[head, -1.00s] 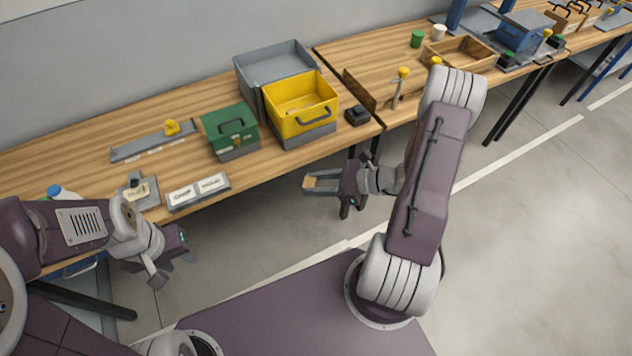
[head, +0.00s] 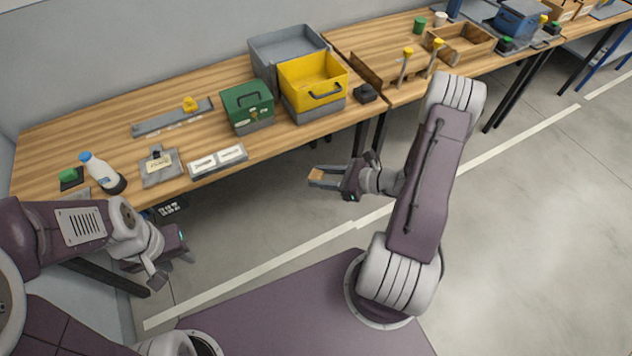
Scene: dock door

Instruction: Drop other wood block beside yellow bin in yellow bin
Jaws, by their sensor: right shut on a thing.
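The yellow bin (head: 322,97) stands on a grey base near the right end of the near bench, with its open top facing up. I cannot make out clearly what lies inside it. My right gripper (head: 322,178) is shut on a small wood block (head: 316,174). It holds the block over the floor in front of the bench, below the yellow bin in the picture and clear of the bench edge. My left gripper (head: 174,271) is open and empty, low in front of the bench's left part.
A grey bin (head: 268,48) stands behind the yellow bin. A green box (head: 246,107) is to its left and a small black item (head: 366,93) to its right. Floor in front is clear.

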